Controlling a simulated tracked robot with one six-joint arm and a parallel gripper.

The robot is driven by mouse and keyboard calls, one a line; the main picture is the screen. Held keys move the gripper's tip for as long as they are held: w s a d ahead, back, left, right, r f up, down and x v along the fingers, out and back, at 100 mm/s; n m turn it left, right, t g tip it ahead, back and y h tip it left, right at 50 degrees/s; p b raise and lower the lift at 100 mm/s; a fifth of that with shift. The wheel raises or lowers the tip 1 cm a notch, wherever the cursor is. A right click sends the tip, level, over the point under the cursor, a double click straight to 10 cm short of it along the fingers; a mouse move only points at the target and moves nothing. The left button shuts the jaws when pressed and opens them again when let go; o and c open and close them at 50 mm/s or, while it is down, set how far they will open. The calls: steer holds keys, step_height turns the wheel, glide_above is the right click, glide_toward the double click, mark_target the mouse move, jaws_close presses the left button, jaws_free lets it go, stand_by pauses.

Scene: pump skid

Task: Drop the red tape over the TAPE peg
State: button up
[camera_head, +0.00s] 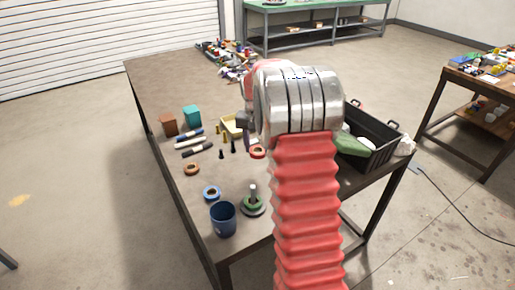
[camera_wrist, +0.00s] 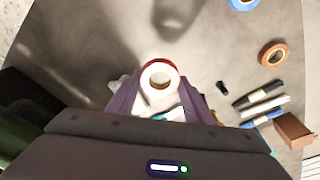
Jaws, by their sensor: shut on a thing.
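The red tape (camera_head: 258,152) is a small ring, held at my gripper's tips over the table. In the wrist view the red tape (camera_wrist: 160,64) shows a red rim and a pale inner ring, between the purple fingers of my gripper (camera_wrist: 160,84). The fingers are shut on it. An upright grey peg (camera_head: 253,192) stands near the table's front, with a green ring around its foot on a dark round base. No TAPE label can be read. The peg is nearer the camera than the tape, and apart from it. I cannot make out the peg in the wrist view.
A blue cup (camera_head: 223,218) and a blue tape roll (camera_head: 212,193) are left of the peg. A black crate (camera_head: 372,150) stands right, partly behind my arm.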

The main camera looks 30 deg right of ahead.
steer(key=w+a+r+n, duration=0.1)
steer(key=a+r, duration=0.3)
steer(key=a, duration=0.5)
steer(key=w+a+r+n, duration=0.2)
steer(key=a+r+n, duration=0.1)
steer(key=a, duration=0.7)
steer(key=w+a+r+n, duration=0.2)
steer(key=a+r, duration=0.4)
steer(key=a, duration=0.3)
steer(key=shift+a+t+y, duration=0.3)
steer(key=shift+a+y, duration=0.1)
steer(key=shift+d, duration=0.15)
